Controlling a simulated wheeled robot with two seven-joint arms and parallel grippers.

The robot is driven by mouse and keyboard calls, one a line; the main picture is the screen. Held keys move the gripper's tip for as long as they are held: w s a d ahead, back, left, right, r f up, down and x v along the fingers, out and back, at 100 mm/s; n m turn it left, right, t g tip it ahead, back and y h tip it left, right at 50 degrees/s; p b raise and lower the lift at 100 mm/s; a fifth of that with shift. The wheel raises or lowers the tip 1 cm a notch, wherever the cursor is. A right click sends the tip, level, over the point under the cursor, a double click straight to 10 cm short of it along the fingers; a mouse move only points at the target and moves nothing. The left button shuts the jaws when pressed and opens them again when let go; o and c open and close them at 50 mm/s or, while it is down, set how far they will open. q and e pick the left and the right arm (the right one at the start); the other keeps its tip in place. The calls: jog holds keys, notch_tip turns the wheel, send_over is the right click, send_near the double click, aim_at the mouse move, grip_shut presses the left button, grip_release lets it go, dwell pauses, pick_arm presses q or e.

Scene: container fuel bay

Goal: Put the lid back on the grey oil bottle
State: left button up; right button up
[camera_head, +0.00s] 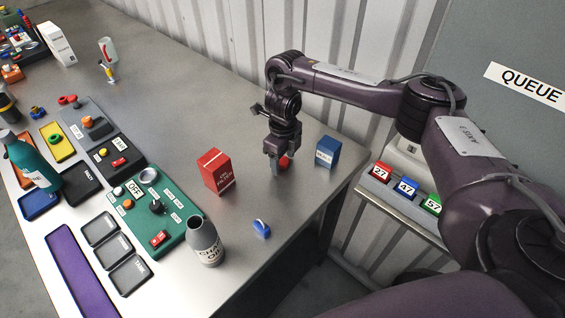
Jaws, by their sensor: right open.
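The grey oil bottle (208,246) stands upright near the front of the metal table, with a dark open mouth and a pale label. My right gripper (277,168) points down near the table's right side, behind and to the right of the bottle. It is open. A small red-orange round piece (285,162) shows right at its fingers; I cannot tell whether it is between them or just behind, or whether it is the lid. A small blue and white piece (261,228) lies on the table to the right of the bottle. My left gripper is out of view.
A red box (216,171) stands left of my right gripper and a blue box (327,152) right of it. A green control panel (150,212) and small trays (127,275) lie left of the bottle. A teal bottle (27,160) stands far left. Bare table lies around the bottle's right.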

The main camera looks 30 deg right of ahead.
aim_at(283, 160)
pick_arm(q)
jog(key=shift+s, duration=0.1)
pick_arm(e)
jog(key=c, duration=1.1)
jog(key=shift+o, duration=0.2)
jog(key=shift+r, duration=0.15)
jog(key=shift+w+r, duration=0.1)
jog(key=shift+r, duration=0.55)
pick_arm(q)
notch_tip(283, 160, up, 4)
jog(key=p, duration=0.3)
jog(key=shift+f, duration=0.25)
pick_arm(e)
notch_tip(283, 160, up, 18)
jog(key=shift+r, duration=0.25)
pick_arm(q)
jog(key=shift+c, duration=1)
